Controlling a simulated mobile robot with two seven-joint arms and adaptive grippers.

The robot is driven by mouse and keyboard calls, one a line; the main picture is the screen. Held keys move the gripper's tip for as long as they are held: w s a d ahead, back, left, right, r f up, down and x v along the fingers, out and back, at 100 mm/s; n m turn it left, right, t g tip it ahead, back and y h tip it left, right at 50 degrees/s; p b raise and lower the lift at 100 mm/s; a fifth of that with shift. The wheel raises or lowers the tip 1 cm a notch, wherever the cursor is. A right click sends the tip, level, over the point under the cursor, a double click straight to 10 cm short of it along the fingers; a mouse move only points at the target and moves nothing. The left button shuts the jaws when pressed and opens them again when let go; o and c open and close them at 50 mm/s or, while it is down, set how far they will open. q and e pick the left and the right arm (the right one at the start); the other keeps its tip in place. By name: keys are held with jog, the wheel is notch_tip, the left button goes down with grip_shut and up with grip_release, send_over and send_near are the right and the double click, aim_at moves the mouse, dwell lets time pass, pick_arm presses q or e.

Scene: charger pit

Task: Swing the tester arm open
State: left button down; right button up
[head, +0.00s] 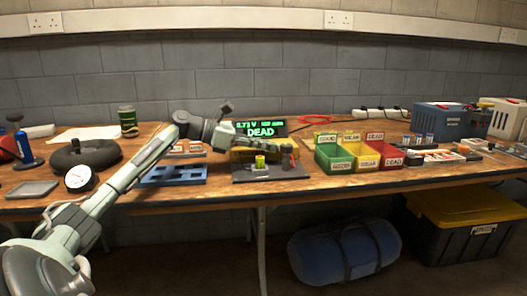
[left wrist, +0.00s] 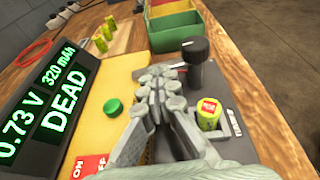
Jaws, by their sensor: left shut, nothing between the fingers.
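The battery tester (head: 262,171) stands on the bench, with a dark base plate and a yellow body (left wrist: 119,88). Its green display (head: 260,129) reads 0.73 V, 320 mAh and DEAD; it also shows in the left wrist view (left wrist: 45,115). A yellow-green cell (head: 260,162) stands upright on the plate, with a red top in the left wrist view (left wrist: 208,112). The tester arm's black knob (left wrist: 195,50) rises beside it. My left gripper (left wrist: 160,78) is shut and empty, close beside the knob; contact is unclear.
Green, yellow and red sorting bins (head: 340,162) stand right of the tester. A blue tray (head: 172,175) lies to its left. A green button (left wrist: 113,107) sits on the yellow body. A red cable (head: 316,119) lies behind the bins.

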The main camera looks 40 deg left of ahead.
pick_arm(q)
jog(key=shift+w+m+g+h, duration=0.25)
jog(key=shift+m+g+h, duration=0.15)
jog(key=shift+m+h, duration=0.1)
dwell(0.4)
jog(key=shift+s+d+f+b, duration=0.2)
jog(key=shift+s+b, duration=0.1)
jog(key=shift+b, duration=0.3)
jog(key=shift+s+d+r+b, duration=0.15)
jog(key=shift+s+d+b, duration=0.15)
jog(key=shift+b, duration=0.25)
jog(key=shift+s, duration=0.1)
jog(key=shift+a+r, duration=0.1)
